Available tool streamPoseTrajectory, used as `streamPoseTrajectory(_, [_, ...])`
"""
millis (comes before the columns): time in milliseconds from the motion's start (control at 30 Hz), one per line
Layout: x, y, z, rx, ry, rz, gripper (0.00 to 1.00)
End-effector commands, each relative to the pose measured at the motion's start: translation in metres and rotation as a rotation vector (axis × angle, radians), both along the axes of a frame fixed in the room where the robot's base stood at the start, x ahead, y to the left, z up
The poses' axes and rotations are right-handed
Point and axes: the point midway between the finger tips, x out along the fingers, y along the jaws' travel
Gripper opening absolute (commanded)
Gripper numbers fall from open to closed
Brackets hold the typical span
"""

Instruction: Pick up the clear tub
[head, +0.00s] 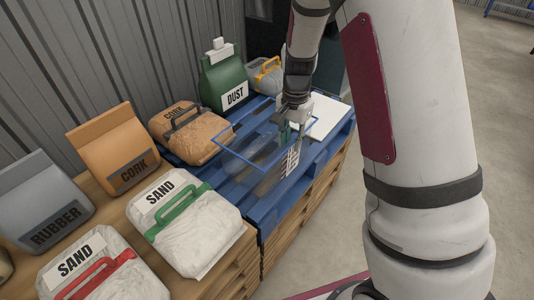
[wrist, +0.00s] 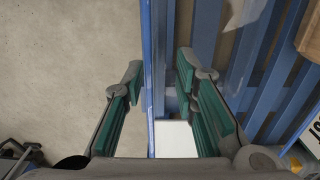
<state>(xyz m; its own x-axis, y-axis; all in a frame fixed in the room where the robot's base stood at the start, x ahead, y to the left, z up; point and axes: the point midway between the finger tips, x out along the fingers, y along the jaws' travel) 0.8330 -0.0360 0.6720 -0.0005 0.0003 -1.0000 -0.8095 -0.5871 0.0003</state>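The clear tub (head: 250,152) is a see-through box with a thin blue rim, standing on the blue pallet. A striped label shows on its right side. My gripper (head: 291,128) points down at the tub's right rim. In the wrist view my gripper (wrist: 159,75) is open, its green-padded fingers apart. A narrow blue strip, which looks like the tub's rim (wrist: 149,100), runs between them with a gap on each side. The tub's clear walls are hard to make out, and I cannot tell how deep the fingers reach.
The blue pallet (head: 262,212) also bears a cork bag (head: 190,135), a green dust bag (head: 224,82) and a white panel (head: 328,117). Sand bags (head: 185,225) lie on the nearer wooden pallet.

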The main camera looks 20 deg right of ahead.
Motion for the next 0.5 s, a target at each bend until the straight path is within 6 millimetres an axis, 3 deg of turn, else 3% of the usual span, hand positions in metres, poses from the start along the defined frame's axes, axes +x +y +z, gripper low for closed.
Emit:
streamPoseTrajectory(267, [-0.001,-0.001,-0.016,0.0,0.001,0.001,0.27])
streamPoseTrajectory(500, [-0.003,-0.002,-0.05,0.0,0.002,-0.001,0.27])
